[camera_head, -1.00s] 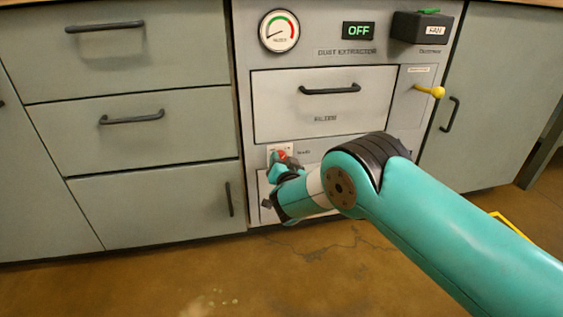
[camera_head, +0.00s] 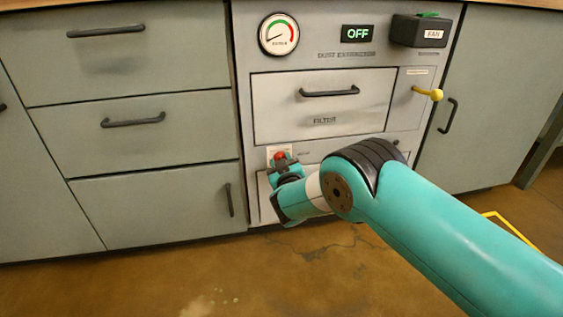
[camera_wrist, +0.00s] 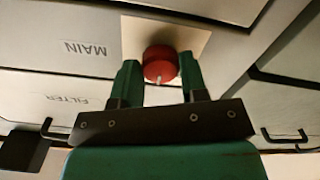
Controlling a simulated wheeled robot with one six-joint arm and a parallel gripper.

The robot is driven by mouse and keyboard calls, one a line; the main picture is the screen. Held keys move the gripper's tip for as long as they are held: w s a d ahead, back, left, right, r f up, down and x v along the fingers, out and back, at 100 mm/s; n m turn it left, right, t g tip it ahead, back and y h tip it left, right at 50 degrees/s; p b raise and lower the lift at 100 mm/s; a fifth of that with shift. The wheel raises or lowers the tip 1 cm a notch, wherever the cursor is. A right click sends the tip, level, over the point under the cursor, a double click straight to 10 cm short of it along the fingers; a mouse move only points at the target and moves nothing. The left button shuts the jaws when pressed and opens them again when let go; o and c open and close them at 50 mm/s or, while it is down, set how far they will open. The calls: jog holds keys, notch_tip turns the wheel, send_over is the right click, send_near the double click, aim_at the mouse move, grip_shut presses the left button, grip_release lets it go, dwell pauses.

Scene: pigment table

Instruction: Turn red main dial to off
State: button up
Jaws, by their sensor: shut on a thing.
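The red main dial (camera_head: 280,156) sits on a pale plate low on the left of the grey dust extractor front. In the wrist view the round red dial (camera_wrist: 160,63) has a white pointer mark at its lower edge, and the word MAIN stands beside its plate. My gripper (camera_wrist: 160,75) has its two green fingers on either side of the dial, shut on it. In the head view my gripper (camera_head: 281,163) is at the dial and covers part of it.
Above are a round gauge (camera_head: 279,34), a display (camera_head: 358,33) reading OFF, a black fan box (camera_head: 420,30), the filter drawer (camera_head: 325,105) and a yellow lever (camera_head: 430,93). Grey-green cabinets (camera_head: 140,145) flank the unit. The floor in front at left is clear.

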jog(key=shift+n+p, duration=0.55)
jog(key=shift+n, duration=3.65)
jog(key=o, duration=0.9)
jog(key=shift+o, duration=0.2)
jog(key=shift+s, duration=0.1)
jog(key=p+v, duration=1.7)
jog(key=p, duration=0.2)
jog(key=shift+p, duration=0.4)
